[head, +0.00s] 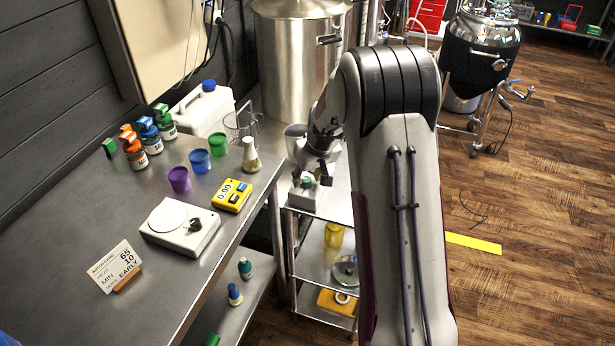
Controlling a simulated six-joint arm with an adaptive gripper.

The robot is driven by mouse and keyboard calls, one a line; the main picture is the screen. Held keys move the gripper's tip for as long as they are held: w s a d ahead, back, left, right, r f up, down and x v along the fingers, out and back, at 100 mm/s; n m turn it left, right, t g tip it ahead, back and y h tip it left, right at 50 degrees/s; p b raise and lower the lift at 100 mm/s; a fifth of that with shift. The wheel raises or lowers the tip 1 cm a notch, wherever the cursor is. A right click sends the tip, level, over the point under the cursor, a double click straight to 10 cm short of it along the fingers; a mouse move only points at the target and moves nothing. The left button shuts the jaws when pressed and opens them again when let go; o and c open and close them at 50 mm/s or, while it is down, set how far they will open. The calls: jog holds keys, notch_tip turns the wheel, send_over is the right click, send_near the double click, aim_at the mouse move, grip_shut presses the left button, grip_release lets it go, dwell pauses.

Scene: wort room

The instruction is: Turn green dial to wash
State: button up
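A small light-grey box (303,200) with a green dial (307,182) on top stands on the upper shelf of a metal cart. My gripper (311,179) is just above the box, pointing down, with its dark fingers apart on either side of the dial. I cannot tell whether the fingers touch the dial. The dial's pointer and any wash mark are too small to read, and my gripper partly covers the box.
Left of the cart, a steel table holds a white hotplate (180,226), a yellow timer (233,195), purple (179,180) and blue (200,161) cups, and a batch card (116,266). A large steel kettle (297,70) stands behind the cart. Wooden floor at right is mostly clear.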

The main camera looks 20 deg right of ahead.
jog(key=shift+f, duration=0.1)
grip_shut()
jog(key=shift+a+m+h, duration=0.15)
jog(key=shift+m+h, duration=0.65)
jog(key=shift+m, duration=1.3)
jog(key=shift+w+m+g+h, duration=0.1)
jog(key=shift+m+g+h, duration=0.3)
jog(key=shift+m, duration=0.9)
jog(key=shift+a+m+h, duration=0.1)
jog(key=shift+m+h, duration=0.3)
jog(key=shift+m, duration=0.6)
jog(key=m+g, duration=0.1)
jog(key=m, duration=0.2)
jog(key=m+g+h, duration=0.1)
jog(key=m, duration=0.1)
jog(key=shift+w+a+m, duration=0.1)
jog(key=shift+w+m, duration=0.1)
jog(key=shift+m, duration=0.2)
jog(key=shift+m+g, duration=0.6)
jog(key=shift+m, duration=0.8)
